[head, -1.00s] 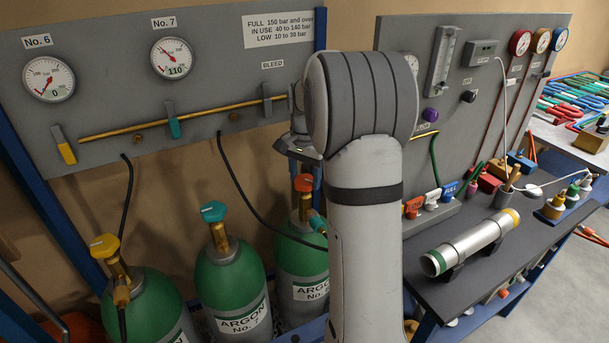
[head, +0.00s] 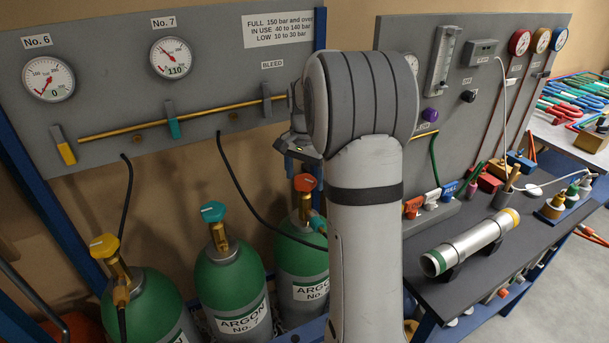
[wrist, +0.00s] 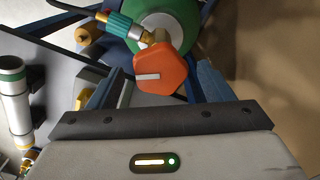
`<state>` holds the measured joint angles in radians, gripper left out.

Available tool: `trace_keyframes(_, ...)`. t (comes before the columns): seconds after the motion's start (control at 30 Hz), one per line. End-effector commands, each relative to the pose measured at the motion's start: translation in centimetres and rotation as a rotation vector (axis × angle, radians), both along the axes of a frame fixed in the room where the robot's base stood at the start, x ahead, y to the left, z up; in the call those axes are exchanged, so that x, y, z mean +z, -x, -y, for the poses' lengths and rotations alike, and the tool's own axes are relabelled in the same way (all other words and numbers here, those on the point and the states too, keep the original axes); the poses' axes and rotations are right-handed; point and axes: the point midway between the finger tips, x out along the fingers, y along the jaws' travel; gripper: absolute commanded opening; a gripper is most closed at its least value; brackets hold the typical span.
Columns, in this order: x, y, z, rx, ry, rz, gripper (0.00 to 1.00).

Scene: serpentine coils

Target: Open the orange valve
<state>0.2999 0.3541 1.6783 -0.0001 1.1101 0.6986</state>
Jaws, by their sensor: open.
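The orange valve knob (head: 304,183) sits on top of the green cylinder (head: 300,258) at the right of the row. In the wrist view the knob (wrist: 163,70) is six-sided, with a pale bar mark on its face. My gripper (wrist: 163,82) is open, with one finger on each side of the knob and visible gaps between. In the head view my gripper (head: 303,153) is just above the knob, partly hidden behind my arm. I cannot tell how deep the knob sits between the fingers.
A cylinder with a teal knob (head: 213,211) and one with a yellow knob (head: 104,245) stand to the left. A teal hose fitting (wrist: 124,25) joins the valve beside the knob. The gauge panel (head: 215,80) rises behind. A bench (head: 440,290) holds a metal tube at right.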

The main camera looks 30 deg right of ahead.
Motion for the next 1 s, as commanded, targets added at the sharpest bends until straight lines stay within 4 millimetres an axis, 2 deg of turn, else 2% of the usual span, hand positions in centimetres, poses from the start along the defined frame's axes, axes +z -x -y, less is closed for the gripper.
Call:
trace_keyframes(0.3,4.8,-0.1,0.0,0.0,0.001,0.006,0.74)
trace_keyframes(0.5,7.2,-0.1,0.0,0.001,0.001,0.003,0.74)
trace_keyframes(1.0,7.6,0.0,0.0,0.001,0.0,0.001,0.74)
